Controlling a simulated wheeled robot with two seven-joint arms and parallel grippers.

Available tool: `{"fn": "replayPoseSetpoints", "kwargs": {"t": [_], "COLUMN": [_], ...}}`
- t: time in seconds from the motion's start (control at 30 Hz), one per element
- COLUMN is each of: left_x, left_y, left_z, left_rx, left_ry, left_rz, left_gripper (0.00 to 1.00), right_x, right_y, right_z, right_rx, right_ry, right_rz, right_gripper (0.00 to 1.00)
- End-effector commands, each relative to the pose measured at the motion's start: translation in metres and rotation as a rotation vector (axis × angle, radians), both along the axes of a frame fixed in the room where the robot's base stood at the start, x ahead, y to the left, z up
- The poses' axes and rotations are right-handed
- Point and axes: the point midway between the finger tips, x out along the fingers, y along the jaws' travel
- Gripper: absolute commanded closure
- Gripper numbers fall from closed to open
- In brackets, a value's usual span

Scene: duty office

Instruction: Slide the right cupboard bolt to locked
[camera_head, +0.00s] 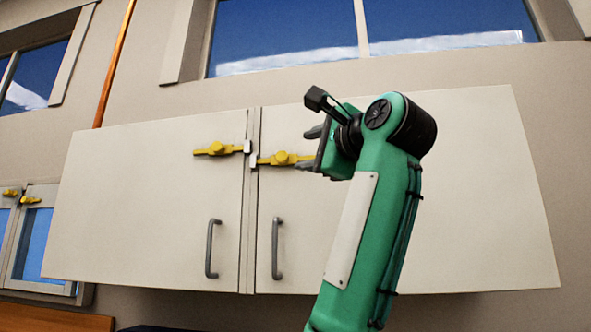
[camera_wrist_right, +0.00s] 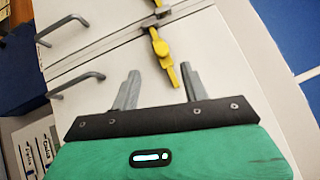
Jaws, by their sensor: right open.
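The right cupboard bolt (camera_head: 284,158) is yellow and lies level on the right cupboard door (camera_head: 470,190). Its left end is close to a small grey keeper (camera_head: 252,160) at the door seam; I cannot tell whether it is inside it. My right gripper (camera_head: 309,148) is open at the bolt's right end and partly hides it. In the right wrist view the bolt (camera_wrist_right: 162,56) points toward the gap of my open right gripper (camera_wrist_right: 160,70), and its near tail shows between the two fingers. Contact is not clear. My left gripper is not in view.
A second yellow bolt (camera_head: 218,149) is on the left door (camera_head: 140,200). Grey handles (camera_head: 211,248) and (camera_head: 277,248) stick out lower on both doors. Windows (camera_head: 290,40) are above the cupboard.

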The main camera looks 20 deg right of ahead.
Motion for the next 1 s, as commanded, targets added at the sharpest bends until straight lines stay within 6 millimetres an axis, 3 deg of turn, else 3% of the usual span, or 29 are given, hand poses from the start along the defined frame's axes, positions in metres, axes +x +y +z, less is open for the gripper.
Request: {"fn": "replayPoseSetpoints", "kwargs": {"t": [0.03, 0.3, 1.0], "left_x": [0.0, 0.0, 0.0], "left_y": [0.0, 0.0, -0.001], "left_z": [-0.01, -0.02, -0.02], "left_rx": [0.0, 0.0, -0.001], "left_ry": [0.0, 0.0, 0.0], "left_rz": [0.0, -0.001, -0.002], "left_gripper": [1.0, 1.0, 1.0], "right_x": [-0.009, -0.033, -0.034], "right_y": [-0.002, -0.005, -0.006], "right_z": [-0.006, -0.007, -0.006], "right_rx": [0.001, 0.0, 0.0], "right_ry": [-0.004, 0.0, 0.001], "right_rz": [-0.001, 0.0, 0.0], "right_gripper": [0.55, 0.55, 0.55]}}
